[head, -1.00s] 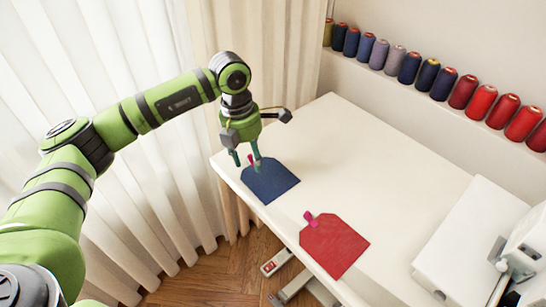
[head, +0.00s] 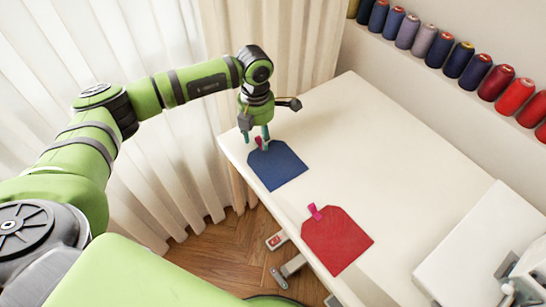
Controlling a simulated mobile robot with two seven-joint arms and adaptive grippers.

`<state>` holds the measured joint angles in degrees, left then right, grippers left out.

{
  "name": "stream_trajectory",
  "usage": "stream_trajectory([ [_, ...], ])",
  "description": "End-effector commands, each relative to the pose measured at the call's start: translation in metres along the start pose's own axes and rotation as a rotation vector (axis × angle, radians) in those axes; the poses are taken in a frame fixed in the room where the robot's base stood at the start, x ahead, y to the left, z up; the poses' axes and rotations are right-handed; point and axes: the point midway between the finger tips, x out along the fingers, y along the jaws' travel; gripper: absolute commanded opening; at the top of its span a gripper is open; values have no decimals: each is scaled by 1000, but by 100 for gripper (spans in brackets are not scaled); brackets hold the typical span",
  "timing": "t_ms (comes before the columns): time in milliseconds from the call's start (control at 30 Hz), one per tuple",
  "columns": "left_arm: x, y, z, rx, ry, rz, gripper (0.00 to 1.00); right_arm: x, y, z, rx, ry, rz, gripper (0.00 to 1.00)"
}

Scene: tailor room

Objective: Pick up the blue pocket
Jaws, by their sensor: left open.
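The blue pocket (head: 280,168) lies flat on the white table near its far left edge. A small pink-red tab (head: 258,142) stands up at its back left edge. My left gripper (head: 256,143) is over that edge, pointing down, with its fingers apart on either side of the tab. Whether the fingertips touch the table or the cloth I cannot tell. My right gripper is not in view.
A red pocket (head: 336,240) with a pink tab (head: 315,211) lies nearer on the white table (head: 390,150). A white machine (head: 470,250) stands at the right. Several thread spools (head: 440,48) line the back ledge. The table's middle is clear.

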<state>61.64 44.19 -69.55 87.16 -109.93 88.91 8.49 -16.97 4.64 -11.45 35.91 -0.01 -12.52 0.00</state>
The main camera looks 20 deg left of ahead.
Motion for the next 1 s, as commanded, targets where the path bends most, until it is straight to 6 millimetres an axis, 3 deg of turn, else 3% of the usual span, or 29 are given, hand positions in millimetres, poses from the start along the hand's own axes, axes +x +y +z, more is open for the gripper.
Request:
stream_trajectory([
  [67,0,0,0,0,0,0,47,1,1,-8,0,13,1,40],
  [233,0,0,0,0,0,-1,6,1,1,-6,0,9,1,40],
  [533,0,0,0,0,-1,-1,4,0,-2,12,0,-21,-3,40],
  [767,-6,0,1,0,-3,0,4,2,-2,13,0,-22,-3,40],
  [1000,-42,1,1,0,-6,2,4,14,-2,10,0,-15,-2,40],
])
